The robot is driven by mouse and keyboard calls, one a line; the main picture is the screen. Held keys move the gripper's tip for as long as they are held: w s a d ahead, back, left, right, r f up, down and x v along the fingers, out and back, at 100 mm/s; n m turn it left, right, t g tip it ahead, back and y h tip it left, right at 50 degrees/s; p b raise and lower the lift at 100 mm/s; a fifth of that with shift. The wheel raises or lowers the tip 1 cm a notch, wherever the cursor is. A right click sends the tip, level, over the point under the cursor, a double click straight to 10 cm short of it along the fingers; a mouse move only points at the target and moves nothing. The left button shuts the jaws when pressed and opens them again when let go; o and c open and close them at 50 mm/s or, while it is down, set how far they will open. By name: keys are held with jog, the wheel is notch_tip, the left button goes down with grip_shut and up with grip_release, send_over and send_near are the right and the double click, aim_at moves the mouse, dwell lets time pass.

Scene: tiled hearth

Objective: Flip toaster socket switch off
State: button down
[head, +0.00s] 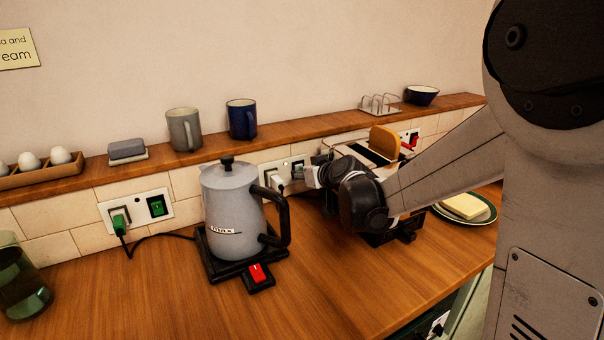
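The toaster (412,172), with a slice of bread (385,139) standing out of its top, is on the worktop, partly hidden behind my arm. A socket plate (269,170) on the tiled wall holds a white plug (278,183) and a small dark switch (298,165). Another socket (410,140) with red parts shows behind the toaster. I cannot tell which one feeds the toaster. My gripper (311,173) points left, close to the middle plate's right end. It is small and dark here; finger opening and contact with the switch cannot be made out.
A grey kettle (230,205) on a black base with a red switch (258,274) stands left of my gripper. A left socket (136,209) has a green plug and green switch. Mugs (184,130) line the ledge. A butter plate (466,209) is at right. The front worktop is clear.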

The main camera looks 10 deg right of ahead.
jog(key=shift+r, duration=0.1)
jog(key=p+v, duration=0.5)
jog(key=v, duration=1.9)
jog(key=shift+w+r, duration=0.1)
